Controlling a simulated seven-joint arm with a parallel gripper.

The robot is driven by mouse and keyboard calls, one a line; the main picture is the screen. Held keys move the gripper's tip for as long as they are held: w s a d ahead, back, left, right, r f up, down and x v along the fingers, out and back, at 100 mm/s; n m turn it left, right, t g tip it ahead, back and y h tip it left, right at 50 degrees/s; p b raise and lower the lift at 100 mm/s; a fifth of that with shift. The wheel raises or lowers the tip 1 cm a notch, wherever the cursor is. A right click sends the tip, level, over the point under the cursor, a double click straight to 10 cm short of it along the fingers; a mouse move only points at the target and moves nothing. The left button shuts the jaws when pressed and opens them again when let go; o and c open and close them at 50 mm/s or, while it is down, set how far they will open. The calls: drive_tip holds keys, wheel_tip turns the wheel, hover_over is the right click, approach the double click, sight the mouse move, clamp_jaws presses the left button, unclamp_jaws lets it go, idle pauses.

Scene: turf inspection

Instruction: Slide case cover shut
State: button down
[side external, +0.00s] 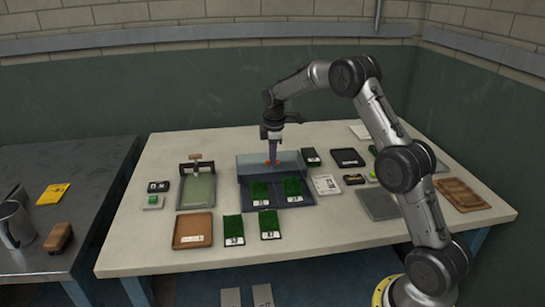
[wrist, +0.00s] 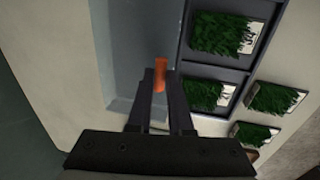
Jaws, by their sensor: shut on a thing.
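The dark case (side external: 305,201) lies in the middle of the table, with green turf samples (side external: 260,189) in its front compartments. A see-through, bluish cover (side external: 248,165) lies over its back part, and the front part is uncovered. My gripper (side external: 272,159) points down at the cover. In the wrist view, its two fingers (wrist: 160,82) are closed on an orange handle (wrist: 160,68) near the cover's edge. The cover (wrist: 130,45) is left of the open compartments (wrist: 214,75) there. The lower part of the handle is hidden by the fingers.
Two loose turf samples (side external: 233,230) lie just in front of the case. A brown tray (side external: 192,246) and a green board with a clamp (side external: 197,190) are on the left. A card (side external: 326,185), dark trays (side external: 347,158) and a grey plate (side external: 379,203) are on the right.

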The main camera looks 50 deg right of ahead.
drive_tip(key=shift+r, duration=0.1)
idle(0.4)
drive_tip(key=s+a, duration=0.9)
drive_tip(key=shift+s+a, duration=0.15)
drive_tip(key=shift+a, duration=0.1)
drive_tip(key=c, duration=0.8)
unclamp_jaws()
drive_tip(key=shift+c, duration=0.2)
drive_tip(key=shift+r, duration=0.35)
wheel_tip(320, 180, up, 13)
drive_tip(key=s+a, duration=0.1)
drive_tip(key=s, duration=0.1)
drive_tip(key=shift+a, duration=0.4)
drive_tip(key=shift+f, duration=0.1)
